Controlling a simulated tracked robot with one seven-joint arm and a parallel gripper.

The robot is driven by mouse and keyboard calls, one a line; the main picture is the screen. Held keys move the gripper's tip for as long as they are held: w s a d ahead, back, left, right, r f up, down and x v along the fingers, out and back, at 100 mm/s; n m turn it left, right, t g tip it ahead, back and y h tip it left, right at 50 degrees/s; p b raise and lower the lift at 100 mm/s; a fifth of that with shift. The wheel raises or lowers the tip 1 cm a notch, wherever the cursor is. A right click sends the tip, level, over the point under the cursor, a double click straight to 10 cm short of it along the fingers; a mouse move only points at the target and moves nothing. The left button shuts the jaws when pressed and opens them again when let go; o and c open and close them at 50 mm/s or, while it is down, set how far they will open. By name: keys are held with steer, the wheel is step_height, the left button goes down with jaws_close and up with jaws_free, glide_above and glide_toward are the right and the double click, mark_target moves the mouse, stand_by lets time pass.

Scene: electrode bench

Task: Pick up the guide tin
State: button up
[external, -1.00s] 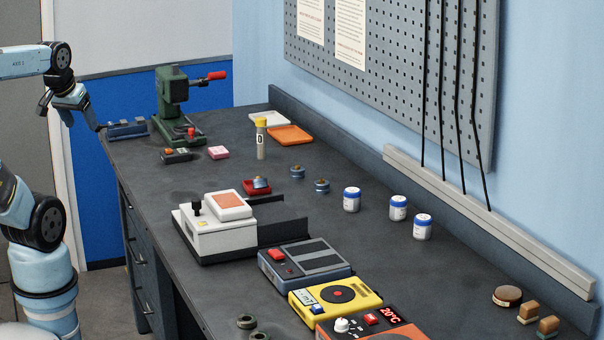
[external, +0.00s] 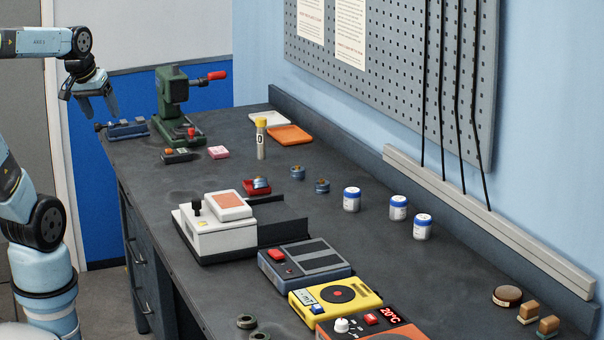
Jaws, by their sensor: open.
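No label reading "guide tin" can be made out. A flat round brown tin-like thing (external: 507,296) lies at the far right. I cannot tell which is the guide tin. My gripper (external: 98,112) is open and empty, pointing down above the bench's far left end, by the blue vise-like block (external: 128,128). It is well away from all the tins.
A green press with a red handle (external: 174,100) stands right of my gripper. A yellow-capped vial (external: 261,138), white jars (external: 352,199), a white device (external: 215,228), and blue-grey (external: 305,267) and yellow (external: 335,294) units occupy the bench. Bare bench lies left of centre.

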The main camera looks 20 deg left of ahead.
steer(key=w+d+f+n+g+h, duration=0.2)
steer(key=w+d+n+g+h, duration=0.1)
steer(key=w+d, duration=0.8)
steer(key=w+d+f+n+g+h, duration=0.2)
steer(key=w+d, duration=0.9)
steer(key=n+g+h, duration=0.5)
steer(key=n+h, duration=0.1)
steer(key=n, duration=0.1)
glide_toward(356, 196)
steer(key=a, duration=0.1)
steer(key=w+a, duration=0.2)
steer(key=a, duration=0.1)
steer(key=shift+a+r, duration=0.1)
steer(key=shift+r, duration=0.3)
steer(key=shift+w+d+f+h, duration=0.2)
steer(key=shift+d+f+h, duration=0.1)
steer(key=shift+d+f, duration=0.15)
steer(key=shift+s+d+f, duration=0.1)
steer(key=shift+d, duration=0.25)
steer(key=x, duration=0.7)
steer(key=shift+s+d+f, duration=0.15)
steer(key=shift+d, duration=0.1)
steer(key=shift+x, duration=2.7)
